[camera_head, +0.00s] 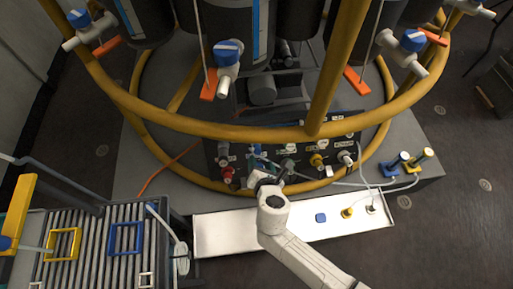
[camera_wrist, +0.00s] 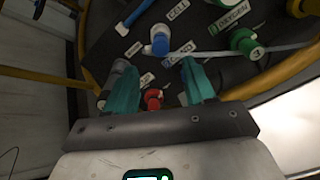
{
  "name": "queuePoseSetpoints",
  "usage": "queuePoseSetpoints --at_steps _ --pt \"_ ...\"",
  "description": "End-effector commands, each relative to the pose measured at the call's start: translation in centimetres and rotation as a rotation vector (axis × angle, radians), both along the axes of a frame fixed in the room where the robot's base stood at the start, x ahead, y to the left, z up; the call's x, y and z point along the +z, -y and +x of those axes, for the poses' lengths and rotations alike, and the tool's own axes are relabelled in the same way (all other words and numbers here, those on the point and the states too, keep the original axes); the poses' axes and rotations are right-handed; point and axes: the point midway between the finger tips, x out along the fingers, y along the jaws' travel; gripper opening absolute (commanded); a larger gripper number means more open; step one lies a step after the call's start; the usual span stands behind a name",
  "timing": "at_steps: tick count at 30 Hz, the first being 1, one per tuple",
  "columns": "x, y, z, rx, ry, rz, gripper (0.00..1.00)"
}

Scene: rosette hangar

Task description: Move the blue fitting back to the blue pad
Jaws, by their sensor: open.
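The blue fitting (camera_wrist: 160,40) is a blue-capped piece with a white collar on the dark labelled panel, in the wrist view. My gripper (camera_wrist: 157,72) is open, its two teal fingers pointing at the panel. The blue fitting shows beyond the gap between the fingertips, apart from them. In the head view my gripper (camera_head: 257,163) is in front of the panel (camera_head: 302,150) and hides part of it; the blue fitting is hard to make out there.
A red fitting (camera_wrist: 153,100) and a green fitting (camera_wrist: 245,42) are near the fingers. Yellow rails (camera_head: 215,131) curve around the panel. A roller conveyor (camera_head: 90,245) is at left.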

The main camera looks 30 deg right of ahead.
Motion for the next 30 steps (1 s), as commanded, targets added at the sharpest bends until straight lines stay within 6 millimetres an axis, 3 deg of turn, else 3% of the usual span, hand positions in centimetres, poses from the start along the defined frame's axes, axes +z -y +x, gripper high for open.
queuePoseSetpoints --at_steps 19,30 --pt "-4.0 1.9 5.9 -0.003 0.001 0.002 0.54" --pt "-4.7 2.4 7.2 -0.002 0.001 0.001 0.54"
